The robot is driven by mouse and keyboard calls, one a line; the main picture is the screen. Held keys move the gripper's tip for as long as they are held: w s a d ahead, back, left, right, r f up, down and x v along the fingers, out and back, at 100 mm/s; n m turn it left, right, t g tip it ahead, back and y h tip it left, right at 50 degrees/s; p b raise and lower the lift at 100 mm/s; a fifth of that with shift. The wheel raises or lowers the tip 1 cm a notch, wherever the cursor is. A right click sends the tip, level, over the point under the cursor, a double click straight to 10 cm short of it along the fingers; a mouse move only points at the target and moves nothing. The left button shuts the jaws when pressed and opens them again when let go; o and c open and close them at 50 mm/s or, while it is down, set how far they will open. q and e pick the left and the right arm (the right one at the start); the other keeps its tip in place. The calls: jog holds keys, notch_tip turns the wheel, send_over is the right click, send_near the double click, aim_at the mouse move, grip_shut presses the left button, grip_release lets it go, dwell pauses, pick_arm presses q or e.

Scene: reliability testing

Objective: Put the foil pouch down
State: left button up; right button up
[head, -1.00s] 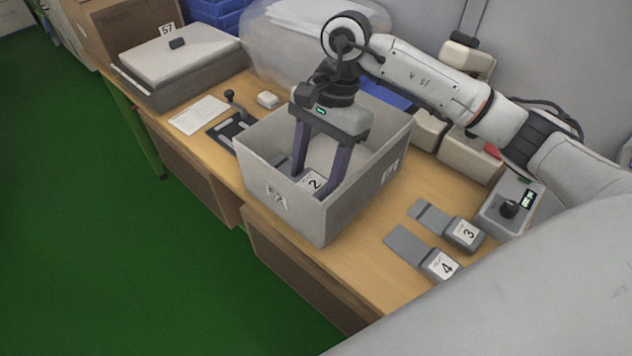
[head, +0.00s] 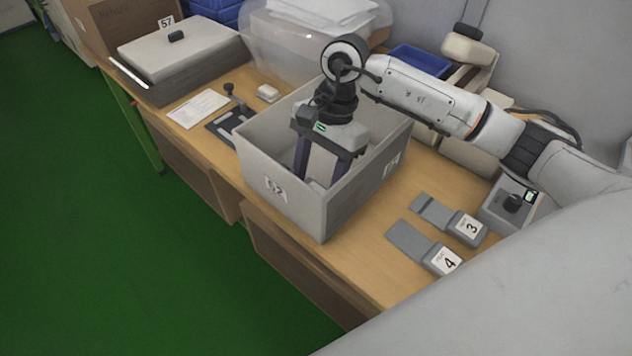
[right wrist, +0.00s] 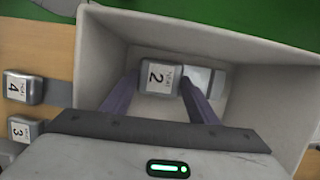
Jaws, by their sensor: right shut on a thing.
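My right gripper (head: 320,172) reaches down inside a grey open box (head: 290,207), its fingertips hidden by the near wall in the head view. In the right wrist view, my right gripper (right wrist: 160,80) is shut on the foil pouch (right wrist: 174,80), a grey piece with a white label reading 2. A shiny silver part shows beyond the right finger. The pouch is low inside the box; I cannot tell whether it touches the floor. My left gripper is in neither view.
Two grey pieces labelled 3 (head: 467,228) and 4 (head: 443,260) lie on the table right of the box. A flat white device (head: 180,50) and paper sheet (head: 198,108) are at the left.

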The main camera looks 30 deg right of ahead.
jog(key=o, duration=1.1)
jog(key=shift+r+p, duration=0.45)
jog(key=shift+p, duration=0.05)
jog(key=shift+r+p, duration=0.45)
jog(key=shift+p, duration=0.1)
jog(key=b+v, duration=0.1)
jog(key=v, duration=1)
jog(key=shift+w+d+r+b, duration=0.1)
jog(key=shift+r+b, duration=0.15)
jog(key=shift+b, duration=0.15)
